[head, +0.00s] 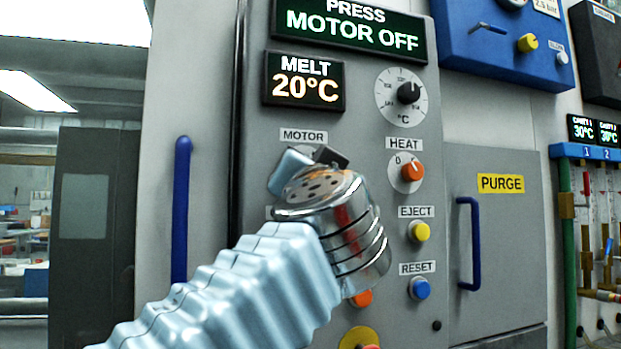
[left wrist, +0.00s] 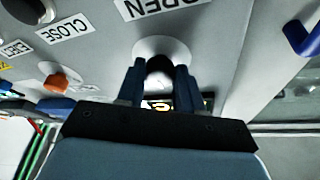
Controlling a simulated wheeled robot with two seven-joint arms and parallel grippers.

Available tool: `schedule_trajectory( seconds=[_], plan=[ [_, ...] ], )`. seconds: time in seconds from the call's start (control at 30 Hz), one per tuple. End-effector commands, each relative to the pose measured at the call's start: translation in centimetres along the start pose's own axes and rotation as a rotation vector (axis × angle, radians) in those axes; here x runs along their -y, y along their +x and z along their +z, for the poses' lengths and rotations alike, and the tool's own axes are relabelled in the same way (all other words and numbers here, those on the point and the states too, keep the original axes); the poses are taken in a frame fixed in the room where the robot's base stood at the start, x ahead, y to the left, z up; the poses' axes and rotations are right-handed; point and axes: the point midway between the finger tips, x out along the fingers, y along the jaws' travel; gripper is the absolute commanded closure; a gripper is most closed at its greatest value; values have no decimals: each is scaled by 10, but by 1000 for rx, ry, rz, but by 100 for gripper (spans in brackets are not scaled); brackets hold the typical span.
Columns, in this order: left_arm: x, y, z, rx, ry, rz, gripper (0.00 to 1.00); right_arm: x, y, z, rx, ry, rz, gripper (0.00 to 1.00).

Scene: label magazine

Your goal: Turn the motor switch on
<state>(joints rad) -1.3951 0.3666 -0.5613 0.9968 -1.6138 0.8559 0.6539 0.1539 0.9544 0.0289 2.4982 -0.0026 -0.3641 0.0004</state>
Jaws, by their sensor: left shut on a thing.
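The motor switch shows in the left wrist view as a black knob (left wrist: 160,67) on a round white plate. My left gripper (left wrist: 160,72) has its two dark fingers on either side of this knob and is shut on it. In the head view the MOTOR label (head: 303,135) is on the grey panel, and my left wrist and gripper (head: 312,160) cover the switch below it. The top display (head: 350,28) reads PRESS MOTOR OFF. The knob's exact angle is hard to tell. My right gripper is not in view.
Close to my left arm are the orange HEAT knob (head: 412,171), yellow EJECT button (head: 419,231) and blue RESET button (head: 420,288). A MELT display (head: 304,82) reads 20°C. Blue handles stand at left (head: 181,210) and right (head: 472,243). OPEN (left wrist: 165,8) and CLOSE labels show in the wrist view.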

Motion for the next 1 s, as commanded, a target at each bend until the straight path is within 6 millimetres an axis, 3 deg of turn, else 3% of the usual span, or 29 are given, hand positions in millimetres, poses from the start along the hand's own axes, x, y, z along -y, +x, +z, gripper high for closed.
schedule_trajectory(
  seconds=[0.5, 1.0],
  plan=[
    [5, 2, -2, 16, 402, 167, 95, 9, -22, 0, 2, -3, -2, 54],
    [5, 1, -2, 20, 557, 229, 95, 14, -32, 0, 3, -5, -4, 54]
  ],
)
